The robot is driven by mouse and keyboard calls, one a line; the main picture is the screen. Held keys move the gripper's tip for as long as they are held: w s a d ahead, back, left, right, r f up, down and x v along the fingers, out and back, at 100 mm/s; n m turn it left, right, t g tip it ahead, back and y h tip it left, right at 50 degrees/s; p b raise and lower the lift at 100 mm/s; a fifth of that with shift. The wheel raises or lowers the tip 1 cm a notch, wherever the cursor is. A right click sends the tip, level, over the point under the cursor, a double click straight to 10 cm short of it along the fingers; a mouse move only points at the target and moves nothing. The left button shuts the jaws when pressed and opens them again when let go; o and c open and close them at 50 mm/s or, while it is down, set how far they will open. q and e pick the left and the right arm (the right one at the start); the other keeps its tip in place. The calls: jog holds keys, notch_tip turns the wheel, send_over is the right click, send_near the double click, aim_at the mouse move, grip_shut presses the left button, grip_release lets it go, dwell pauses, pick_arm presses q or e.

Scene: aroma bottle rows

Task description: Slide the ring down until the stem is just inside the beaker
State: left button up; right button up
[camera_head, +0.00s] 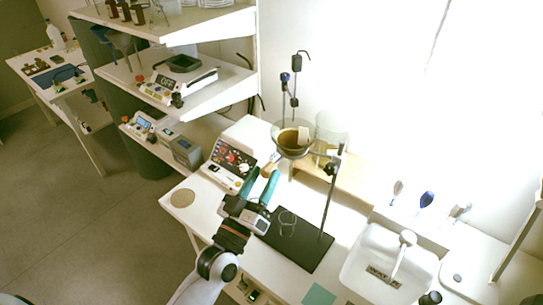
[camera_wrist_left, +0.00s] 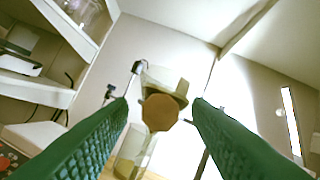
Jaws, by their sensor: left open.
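A glass funnel (camera_head: 293,141) with brown contents sits in a ring on a dark stand (camera_head: 329,196). A wooden knob (camera_head: 268,170) points from the ring toward my left gripper (camera_head: 265,174). The gripper is open, its two teal fingers either side of the knob. In the left wrist view the knob (camera_wrist_left: 160,112) shows end-on between the open green fingers (camera_wrist_left: 160,115), with clear space on both sides. A clear beaker (camera_head: 287,222) stands on the black stand base (camera_head: 309,250), well below the funnel. The funnel's stem cannot be made out. My right gripper is not in view.
A white control box (camera_head: 234,155) stands close left of my left gripper. Another stand (camera_head: 294,95) and a large glass vessel (camera_head: 331,130) are behind the funnel. A white sink (camera_head: 388,262) lies to the right.

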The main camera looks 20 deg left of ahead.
aim_at(272, 163)
pick_arm(q)
jog(key=shift+p+x, duration=0.5)
jog(key=shift+x, duration=1.85)
grip_shut()
